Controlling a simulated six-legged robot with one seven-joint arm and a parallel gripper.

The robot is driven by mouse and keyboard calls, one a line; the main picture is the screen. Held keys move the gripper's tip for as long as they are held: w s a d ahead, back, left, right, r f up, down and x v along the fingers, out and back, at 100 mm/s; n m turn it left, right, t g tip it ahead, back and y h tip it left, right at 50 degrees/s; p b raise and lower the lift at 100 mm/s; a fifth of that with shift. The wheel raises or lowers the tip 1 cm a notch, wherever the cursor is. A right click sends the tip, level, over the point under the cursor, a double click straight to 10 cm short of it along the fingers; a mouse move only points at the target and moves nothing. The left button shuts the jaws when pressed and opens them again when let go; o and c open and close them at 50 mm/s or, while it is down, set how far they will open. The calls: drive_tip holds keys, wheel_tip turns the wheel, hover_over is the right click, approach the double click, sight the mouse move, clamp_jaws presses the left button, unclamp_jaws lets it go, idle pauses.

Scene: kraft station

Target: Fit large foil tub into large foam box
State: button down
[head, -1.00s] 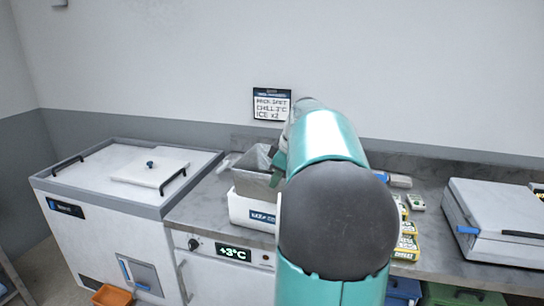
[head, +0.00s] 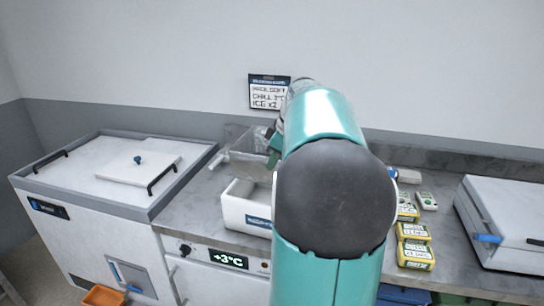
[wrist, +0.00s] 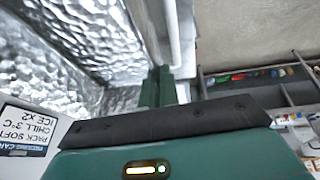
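The large foil tub (head: 248,158) is silver and crinkled. In the head view it hangs tilted above and behind the white large foam box (head: 246,215), whose open top shows. The tub and box look apart, though my arm hides their right sides. In the wrist view the tub's foil wall (wrist: 80,40) fills the left. My gripper (wrist: 158,85) has its green fingers close together at the tub's rim and appears shut on it. The gripper (head: 277,150) is partly hidden behind my arm in the head view.
A white chest with a lid (head: 137,166) stands left of the box. Yellow-green packs (head: 414,243) lie on the counter right of my arm, beside a grey case (head: 505,225). A sign (head: 269,92) hangs on the wall. Bare counter (head: 190,215) lies left of the box.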

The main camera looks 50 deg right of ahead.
drive_tip(key=shift+w+d+f, duration=0.1)
drive_tip(key=shift+w+d, duration=0.1)
drive_tip(key=shift+w, duration=0.05)
drive_tip(key=shift+a, duration=0.15)
drive_tip(key=shift+s+f, duration=0.2)
drive_tip(key=shift+s, duration=0.05)
drive_tip(key=shift+f, duration=0.25)
drive_tip(key=shift+a+f, duration=0.1)
drive_tip(key=shift+f, duration=0.3)
drive_tip(key=shift+w+f, duration=0.1)
drive_tip(key=shift+f, duration=4.15)
